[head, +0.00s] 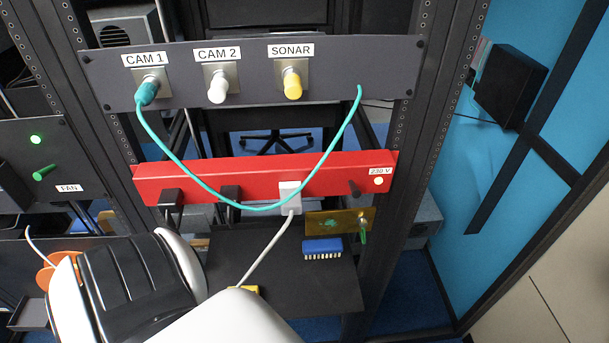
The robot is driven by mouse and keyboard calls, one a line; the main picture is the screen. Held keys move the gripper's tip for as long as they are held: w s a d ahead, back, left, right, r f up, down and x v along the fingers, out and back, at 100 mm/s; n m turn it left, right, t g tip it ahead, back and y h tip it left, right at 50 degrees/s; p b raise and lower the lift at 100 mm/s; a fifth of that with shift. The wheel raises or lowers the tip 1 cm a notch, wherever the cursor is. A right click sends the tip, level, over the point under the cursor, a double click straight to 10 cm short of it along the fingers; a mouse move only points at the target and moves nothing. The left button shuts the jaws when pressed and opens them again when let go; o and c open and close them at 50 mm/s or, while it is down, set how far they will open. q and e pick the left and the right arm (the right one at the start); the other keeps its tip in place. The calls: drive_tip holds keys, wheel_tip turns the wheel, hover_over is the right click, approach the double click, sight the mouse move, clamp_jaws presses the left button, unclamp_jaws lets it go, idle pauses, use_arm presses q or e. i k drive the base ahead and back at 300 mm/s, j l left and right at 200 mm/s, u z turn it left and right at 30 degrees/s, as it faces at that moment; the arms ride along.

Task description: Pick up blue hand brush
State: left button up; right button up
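The blue hand brush (322,245) lies on a dark shelf (325,290) in the lower middle of the head view. Its blue back faces up and a row of pale bristles shows along its near side. Nothing covers or holds it. A white and black part of my own arm fills the lower left of the view, left of the brush and apart from it in the picture. No fingertips of either gripper show.
A red 230 V power strip (345,174) with plugs crosses above the shelf. A teal cable (182,167) and a white cable (264,249) hang nearby. A brass-coloured plate (325,226) stands just behind the brush. The shelf right of the brush is clear.

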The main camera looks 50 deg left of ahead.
sight(310, 246)
drive_tip(key=j+u, duration=0.1)
drive_tip(key=u, duration=1.2)
